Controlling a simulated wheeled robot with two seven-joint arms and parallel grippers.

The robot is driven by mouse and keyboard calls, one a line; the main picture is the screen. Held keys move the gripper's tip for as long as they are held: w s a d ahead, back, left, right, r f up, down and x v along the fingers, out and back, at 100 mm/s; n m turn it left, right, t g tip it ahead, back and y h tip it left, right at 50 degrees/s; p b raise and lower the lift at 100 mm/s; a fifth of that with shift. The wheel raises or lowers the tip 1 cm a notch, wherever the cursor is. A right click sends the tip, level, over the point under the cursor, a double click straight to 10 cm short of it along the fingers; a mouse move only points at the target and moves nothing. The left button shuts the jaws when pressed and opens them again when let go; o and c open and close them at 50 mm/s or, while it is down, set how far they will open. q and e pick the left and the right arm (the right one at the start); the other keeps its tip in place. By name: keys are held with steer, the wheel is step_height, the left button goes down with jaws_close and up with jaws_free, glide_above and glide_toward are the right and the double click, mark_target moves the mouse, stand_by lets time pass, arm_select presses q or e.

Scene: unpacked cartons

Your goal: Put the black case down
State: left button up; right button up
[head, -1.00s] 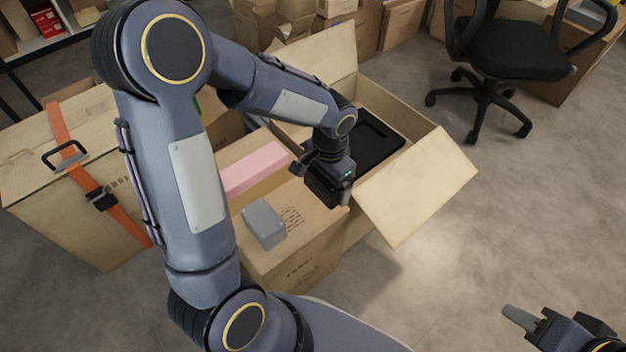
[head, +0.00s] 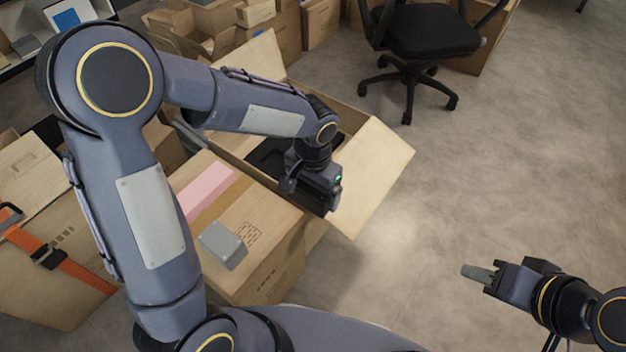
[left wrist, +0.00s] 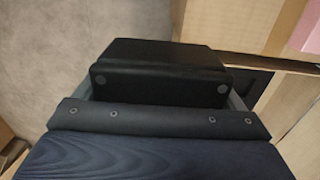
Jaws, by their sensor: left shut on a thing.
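My left gripper (head: 310,187) is shut on the black case, near the front right of an open carton (head: 316,235). The black case (left wrist: 160,72) fills the middle of the left wrist view, with a grey finger at each side. Two round pads show on its near face. In the head view the case (head: 306,198) is partly hidden by the gripper. I cannot tell how high it is held. My right gripper (head: 480,273) is empty over the floor at the lower right; its opening is not clear.
The carton's large flap (head: 375,175) leans out to the right. Something black (head: 265,156) lies inside that carton. A pink box (head: 208,190) and a grey box (head: 222,245) lie on the closed carton in front. An office chair (head: 425,40) stands behind. Floor on the right is clear.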

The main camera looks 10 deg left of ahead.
arm_select(q)
steer(key=w+a+r+n, duration=0.3)
steer(key=w+a+n, duration=0.25)
steer(key=a, duration=0.45)
step_height(320, 180, up, 18)
steer(key=s+p, duration=0.1)
steer(key=p, duration=2.7)
steer(key=shift+s+d+r+m, duration=0.15)
steer(key=shift+d+r+m, duration=0.1)
steer(key=shift+m, duration=0.2)
